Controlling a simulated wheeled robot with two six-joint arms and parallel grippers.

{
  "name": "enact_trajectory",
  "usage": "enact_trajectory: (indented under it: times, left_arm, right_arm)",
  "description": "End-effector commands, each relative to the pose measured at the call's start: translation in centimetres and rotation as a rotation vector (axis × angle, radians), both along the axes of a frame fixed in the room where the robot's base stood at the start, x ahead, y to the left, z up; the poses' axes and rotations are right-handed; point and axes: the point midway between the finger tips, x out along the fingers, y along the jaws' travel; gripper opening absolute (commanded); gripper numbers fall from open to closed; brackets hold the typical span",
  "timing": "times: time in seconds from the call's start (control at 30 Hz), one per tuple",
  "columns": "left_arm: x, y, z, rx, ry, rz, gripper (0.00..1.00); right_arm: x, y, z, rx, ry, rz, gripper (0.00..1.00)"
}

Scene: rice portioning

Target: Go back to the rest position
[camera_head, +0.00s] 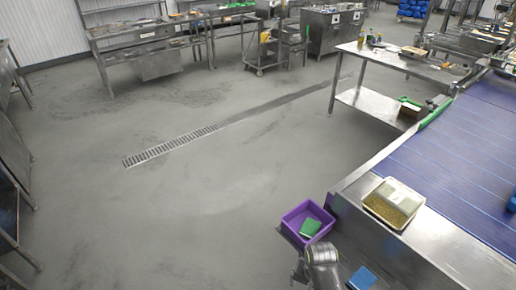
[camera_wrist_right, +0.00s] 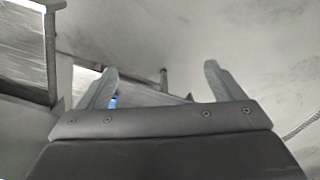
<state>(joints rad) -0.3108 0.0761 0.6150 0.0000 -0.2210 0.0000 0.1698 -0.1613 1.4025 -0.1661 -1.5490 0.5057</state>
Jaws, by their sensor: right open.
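My right gripper (camera_wrist_right: 158,70) shows in the right wrist view with its two pale fingers spread wide apart and nothing between them. Part of one of my arms shows at the bottom of the head view, just below a purple bin; no fingers are visible there. My left gripper is in neither view. A rice container (camera_head: 381,210), partly covered by a pale lid or tray, sits on the steel edge beside the blue conveyor.
The purple bin (camera_head: 289,229) holds a green item (camera_head: 310,228). A blue item (camera_head: 362,278) lies at the bottom, right of my arm. The blue conveyor (camera_head: 450,160) with its steel frame fills the right side. Open grey floor (camera_head: 180,215) lies to the left.

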Motion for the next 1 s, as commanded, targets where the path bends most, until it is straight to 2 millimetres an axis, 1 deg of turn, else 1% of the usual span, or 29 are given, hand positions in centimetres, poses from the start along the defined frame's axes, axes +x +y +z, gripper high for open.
enact_trajectory:
  times: [0.03,0.07,0.13,0.17,0.27,0.3,0.37,0.4,0.47,0.5,0.57,0.6,0.67,0.7,0.8,0.9,1.0]
  left_arm:
    - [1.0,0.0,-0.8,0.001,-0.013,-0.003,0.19]
    - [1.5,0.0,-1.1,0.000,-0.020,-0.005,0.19]
    - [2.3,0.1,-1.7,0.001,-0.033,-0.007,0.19]
    - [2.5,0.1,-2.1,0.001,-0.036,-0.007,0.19]
    - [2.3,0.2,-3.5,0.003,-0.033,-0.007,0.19]
    - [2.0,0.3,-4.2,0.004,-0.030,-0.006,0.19]
    - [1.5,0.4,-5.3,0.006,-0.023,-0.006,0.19]
    - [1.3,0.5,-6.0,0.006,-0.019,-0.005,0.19]
    - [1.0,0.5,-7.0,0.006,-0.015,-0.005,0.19]
    - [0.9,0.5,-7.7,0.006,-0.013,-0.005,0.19]
    - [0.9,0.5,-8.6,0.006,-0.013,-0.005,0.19]
    - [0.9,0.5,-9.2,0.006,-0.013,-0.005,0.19]
    - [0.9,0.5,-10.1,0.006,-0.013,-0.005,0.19]
    - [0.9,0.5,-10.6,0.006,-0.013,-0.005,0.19]
    - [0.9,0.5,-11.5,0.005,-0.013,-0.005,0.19]
    - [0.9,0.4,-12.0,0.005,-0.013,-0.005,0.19]
    - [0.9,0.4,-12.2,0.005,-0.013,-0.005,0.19]
  right_arm:
    - [-0.8,-0.5,-2.4,-0.003,0.005,0.014,0.88]
    - [-1.2,-0.7,-3.4,-0.004,0.003,0.024,0.88]
    - [-2.3,-1.4,-6.3,-0.006,0.001,0.048,0.88]
    - [-2.9,-1.7,-7.6,-0.007,0.000,0.059,0.88]
    - [-5.6,-3.1,-13.0,-0.011,-0.006,0.105,0.88]
    - [-7.1,-3.8,-15.5,-0.014,-0.007,0.125,0.88]
    - [-9.8,-4.9,-19.3,-0.016,-0.010,0.159,0.88]
    - [-11.6,-5.7,-21.7,-0.021,-0.014,0.180,0.88]
    - [-14.6,-6.9,-25.0,-0.025,-0.020,0.212,0.88]
    - [-16.8,-7.8,-27.1,-0.031,-0.023,0.232,0.88]
    - [-20.1,-9.0,-29.9,-0.038,-0.029,0.261,0.88]
    - [-22.5,-9.9,-31.6,-0.045,-0.032,0.280,0.88]
    - [-25.8,-11.1,-33.8,-0.055,-0.036,0.304,0.88]
    - [-27.9,-11.9,-34.9,-0.063,-0.039,0.321,0.88]
    - [-32.3,-13.4,-36.8,-0.080,-0.049,0.354,0.88]
    - [-35.1,-14.4,-37.7,-0.095,-0.055,0.378,0.88]
    - [-36.5,-14.9,-38.0,-0.103,-0.060,0.388,0.88]
